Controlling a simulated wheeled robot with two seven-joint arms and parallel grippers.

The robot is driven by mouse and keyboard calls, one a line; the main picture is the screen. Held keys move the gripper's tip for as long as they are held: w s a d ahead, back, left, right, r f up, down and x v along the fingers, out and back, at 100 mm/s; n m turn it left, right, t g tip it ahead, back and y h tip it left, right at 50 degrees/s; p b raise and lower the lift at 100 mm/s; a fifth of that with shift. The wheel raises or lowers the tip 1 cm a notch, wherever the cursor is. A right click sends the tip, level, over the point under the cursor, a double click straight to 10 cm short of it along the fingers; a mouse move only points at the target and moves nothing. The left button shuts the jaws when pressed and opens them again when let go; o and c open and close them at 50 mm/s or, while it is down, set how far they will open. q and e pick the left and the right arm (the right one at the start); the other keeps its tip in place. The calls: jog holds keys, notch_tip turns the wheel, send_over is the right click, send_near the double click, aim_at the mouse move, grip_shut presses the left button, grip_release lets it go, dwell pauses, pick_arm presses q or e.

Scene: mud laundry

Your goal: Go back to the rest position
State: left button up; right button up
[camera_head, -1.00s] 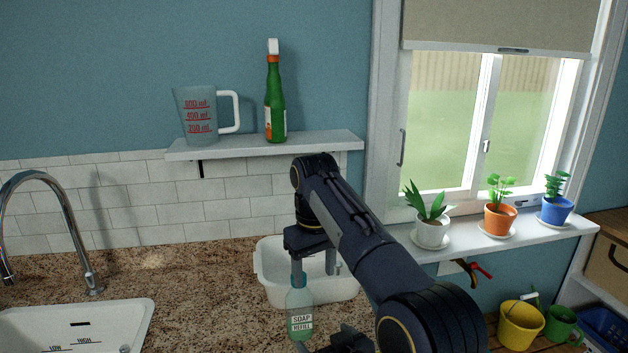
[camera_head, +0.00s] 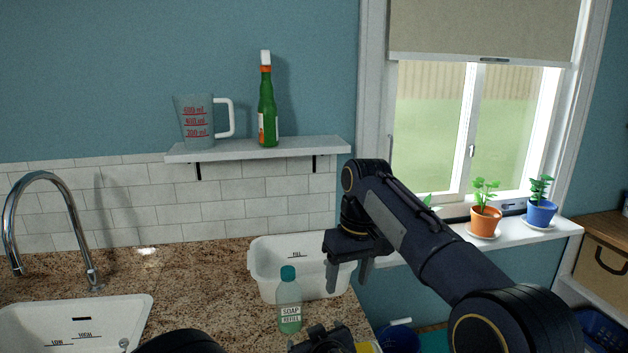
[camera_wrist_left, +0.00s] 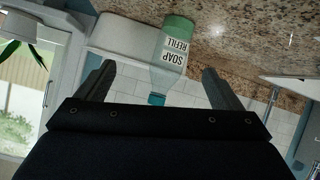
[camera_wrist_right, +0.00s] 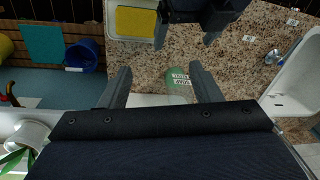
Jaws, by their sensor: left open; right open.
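My right gripper (camera_head: 348,272) is open and empty, fingers pointing down, in front of the right end of the white basin. It also shows in the right wrist view (camera_wrist_right: 160,85), with the soap refill bottle (camera_wrist_right: 178,80) beyond its fingers. My left gripper shows in the left wrist view (camera_wrist_left: 160,85), fingers apart. In that view the bottle (camera_wrist_left: 172,52) appears between the fingers, and they do not seem to touch it. In the head view the bottle (camera_head: 289,305) stands upright on the counter, left of my right gripper. Dark parts of my arms cover the bottom edge.
The white basin (camera_head: 275,262) stands behind the bottle. A shelf (camera_head: 240,150) holds a measuring jug (camera_head: 198,120) and a green bottle (camera_head: 267,110). The sink (camera_head: 75,320) and tap (camera_head: 45,180) are at left. Potted plants (camera_head: 485,218) line the windowsill.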

pick_arm(q)
jog(key=s+a+r+m+g+h, duration=0.2)
jog(key=s+a+r+h, duration=0.75)
jog(key=a, duration=0.25)
pick_arm(e)
jog(key=s+d+m+t+y, duration=0.3)
jog(key=s+d+m, duration=0.1)
jog(key=s+d, duration=1.2)
pick_arm(q)
jog(key=s+a+f+g+y, duration=0.1)
jog(key=s+a, duration=0.2)
jog(key=s, duration=0.4)
jog(key=s+a+f+g+y, duration=0.1)
jog(key=s+a+f, duration=0.1)
jog(key=s, duration=0.5)
jog(key=s+a+f+m+g+y, duration=0.1)
jog(key=s+a+f+g, duration=0.1)
jog(key=s+a, duration=0.2)
jog(key=s, duration=0.2)
jog(key=shift+s+f, duration=0.2)
jog(key=shift+s, duration=0.2)
pick_arm(e)
jog(key=s+a+f+m+t, duration=0.1)
jog(key=s+f, duration=0.4)
jog(key=s, duration=0.3)
jog(key=s+a+f+m+t, duration=0.1)
jog(key=s+f, duration=0.4)
jog(key=s, duration=0.3)
jog(key=shift+f+m, duration=0.3)
jog(key=shift+f, duration=0.05)
